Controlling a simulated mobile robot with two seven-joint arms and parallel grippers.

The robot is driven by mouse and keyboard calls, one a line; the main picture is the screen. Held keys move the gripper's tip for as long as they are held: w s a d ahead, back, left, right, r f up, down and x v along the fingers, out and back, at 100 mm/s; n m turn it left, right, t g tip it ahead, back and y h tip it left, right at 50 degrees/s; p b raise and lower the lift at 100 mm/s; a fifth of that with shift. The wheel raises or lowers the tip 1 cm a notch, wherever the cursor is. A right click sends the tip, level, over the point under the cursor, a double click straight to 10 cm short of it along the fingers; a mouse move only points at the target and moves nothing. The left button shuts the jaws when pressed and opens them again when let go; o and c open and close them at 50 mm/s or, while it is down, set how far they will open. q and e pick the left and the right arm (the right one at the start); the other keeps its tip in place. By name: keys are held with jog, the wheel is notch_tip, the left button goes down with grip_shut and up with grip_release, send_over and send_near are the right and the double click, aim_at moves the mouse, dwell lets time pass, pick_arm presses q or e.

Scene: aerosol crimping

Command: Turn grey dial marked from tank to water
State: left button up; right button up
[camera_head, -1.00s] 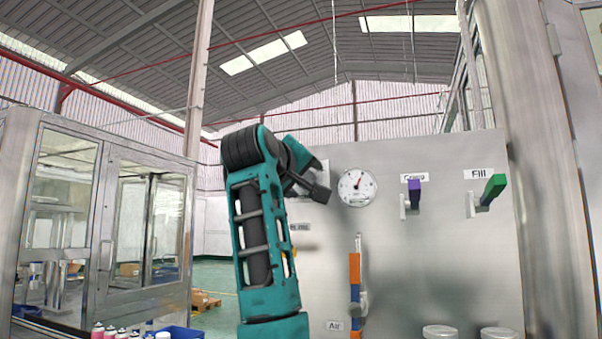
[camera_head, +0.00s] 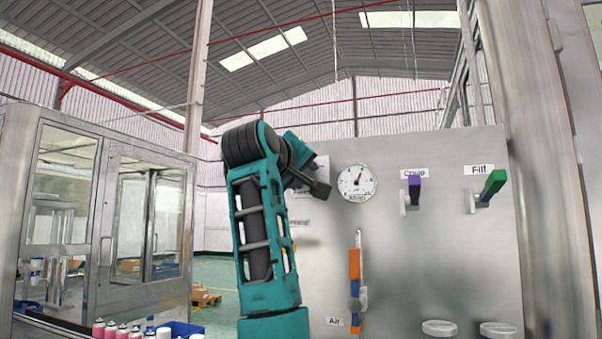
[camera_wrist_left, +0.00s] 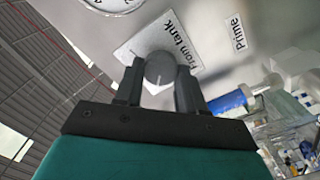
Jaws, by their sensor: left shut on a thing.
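The grey dial (camera_wrist_left: 159,66) is a round knob on a white plate marked "From tank" (camera_wrist_left: 182,50), in the left wrist view. A short pale line shows on the dial, near its lower side in the picture. My left gripper (camera_wrist_left: 159,78) is shut on the dial, one dark finger on each side. A "water" marking cannot be made out. In the head view my left arm (camera_head: 262,220) reaches up to the panel and hides the dial. My right gripper is in neither view.
The metal panel (camera_head: 440,250) carries a round gauge (camera_head: 357,183), a purple-handled lever (camera_head: 414,187), a green-handled lever (camera_head: 491,184) and an orange and blue air valve (camera_head: 354,280). A "Prime" label (camera_wrist_left: 238,33) is beside the dial plate. A glass-doored cabinet (camera_head: 110,230) stands at left.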

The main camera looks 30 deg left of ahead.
pick_arm(q)
jog(key=shift+d+m, duration=0.1)
jog(key=shift+m, duration=4.2)
jog(key=o, duration=1.1)
jog(key=shift+c, duration=0.2)
jog(key=b+v, duration=0.3)
jog(key=v, duration=1)
